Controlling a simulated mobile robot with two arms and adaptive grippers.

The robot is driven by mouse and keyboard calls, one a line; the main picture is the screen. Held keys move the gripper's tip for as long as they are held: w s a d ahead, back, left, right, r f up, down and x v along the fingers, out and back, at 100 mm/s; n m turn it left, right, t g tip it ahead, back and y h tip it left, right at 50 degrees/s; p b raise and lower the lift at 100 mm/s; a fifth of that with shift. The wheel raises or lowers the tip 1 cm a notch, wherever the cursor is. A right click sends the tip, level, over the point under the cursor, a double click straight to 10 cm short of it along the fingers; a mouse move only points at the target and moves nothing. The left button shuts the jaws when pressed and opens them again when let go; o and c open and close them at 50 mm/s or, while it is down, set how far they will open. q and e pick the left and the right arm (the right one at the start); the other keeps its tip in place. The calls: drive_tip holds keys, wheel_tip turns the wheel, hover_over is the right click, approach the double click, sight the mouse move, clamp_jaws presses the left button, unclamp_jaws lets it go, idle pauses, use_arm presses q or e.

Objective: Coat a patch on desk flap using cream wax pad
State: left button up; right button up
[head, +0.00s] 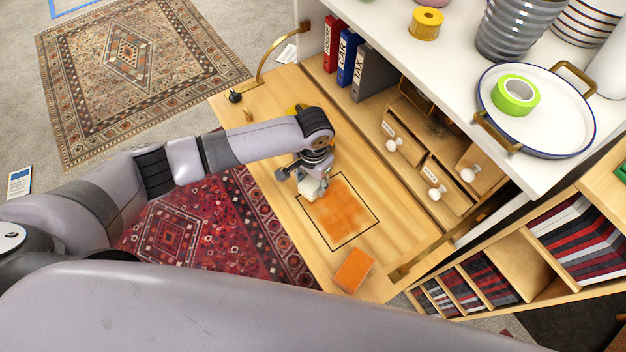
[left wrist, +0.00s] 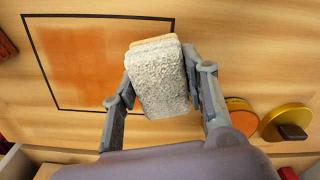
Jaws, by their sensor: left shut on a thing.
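The wooden desk flap (head: 262,132) is folded down in the head view. A black-outlined square patch (head: 341,213) on it is covered with uneven orange-brown wax, with bare wood showing near its edges. My left gripper (head: 313,184) is shut on the cream wax pad (head: 309,189), at the upper-left edge of the patch. In the left wrist view the pad (left wrist: 158,80) sits between both fingers, its fuzzy cream face showing, over the outline's right edge. I cannot tell whether it touches the wood. The patch (left wrist: 85,62) lies left of it there. My right gripper is not in view.
An orange block (head: 353,270) lies on the flap below the patch. A round tin (left wrist: 285,122) and its neighbour lie right of the pad in the wrist view. Small drawers with white knobs (head: 394,145) and binders (head: 347,62) stand behind the flap; a tray (head: 560,120) sits above.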

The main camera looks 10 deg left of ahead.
use_arm(q)
drive_tip(key=shift+f, duration=0.25)
drive_tip(key=shift+f+b, duration=0.5)
drive_tip(key=shift+f, duration=0.35)
drive_tip(key=shift+r, duration=0.1)
